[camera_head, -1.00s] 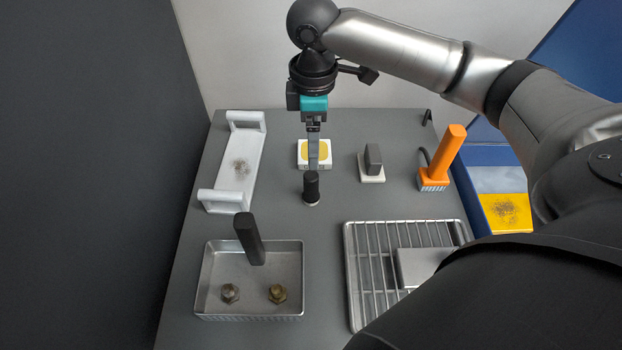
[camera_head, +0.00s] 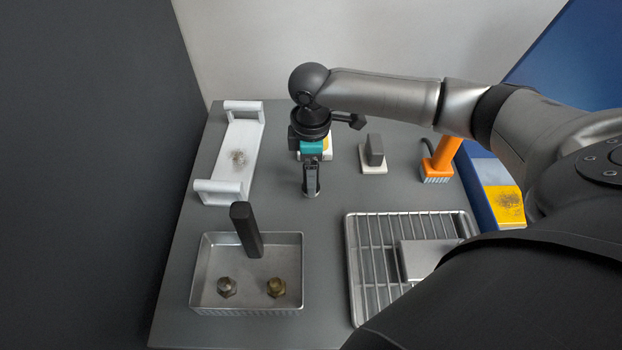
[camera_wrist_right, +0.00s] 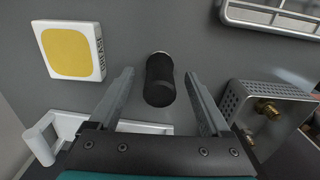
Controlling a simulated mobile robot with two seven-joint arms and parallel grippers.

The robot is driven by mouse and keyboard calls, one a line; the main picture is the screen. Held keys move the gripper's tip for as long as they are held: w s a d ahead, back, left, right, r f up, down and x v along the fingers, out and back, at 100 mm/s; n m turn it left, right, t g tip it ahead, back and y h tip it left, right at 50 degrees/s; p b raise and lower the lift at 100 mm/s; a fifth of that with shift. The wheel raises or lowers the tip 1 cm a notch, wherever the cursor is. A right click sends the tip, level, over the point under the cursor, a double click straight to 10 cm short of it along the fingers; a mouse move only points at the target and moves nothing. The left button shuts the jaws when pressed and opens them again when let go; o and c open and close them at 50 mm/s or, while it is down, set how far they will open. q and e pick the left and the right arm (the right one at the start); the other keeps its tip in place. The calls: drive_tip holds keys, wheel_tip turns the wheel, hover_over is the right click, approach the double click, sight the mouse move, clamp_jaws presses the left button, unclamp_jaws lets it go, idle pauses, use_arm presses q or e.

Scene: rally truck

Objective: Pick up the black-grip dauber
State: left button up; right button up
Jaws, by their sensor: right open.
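The black-grip dauber (camera_wrist_right: 160,78) is a short upright black cylinder standing on the grey table. In the right wrist view it lies between the two spread fingers of my right gripper (camera_wrist_right: 158,95), with a gap on each side. In the head view my right gripper (camera_head: 311,182) is directly over the dauber and hides most of it; only a bit of its pale base shows below. My right gripper is open, its fingers pointing down around the dauber. My left gripper is not in view.
A white block with a yellow pad (camera_wrist_right: 70,52) stands just behind. A metal tray (camera_head: 212,270) holds a dark upright bar and two hex fittings. A wire rack (camera_head: 358,270), a white handled tray (camera_head: 240,150), a dark block on a white base (camera_head: 374,155) and an orange-handled brush (camera_head: 437,172) stand around.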

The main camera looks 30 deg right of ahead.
clamp_jaws()
idle(0.6)
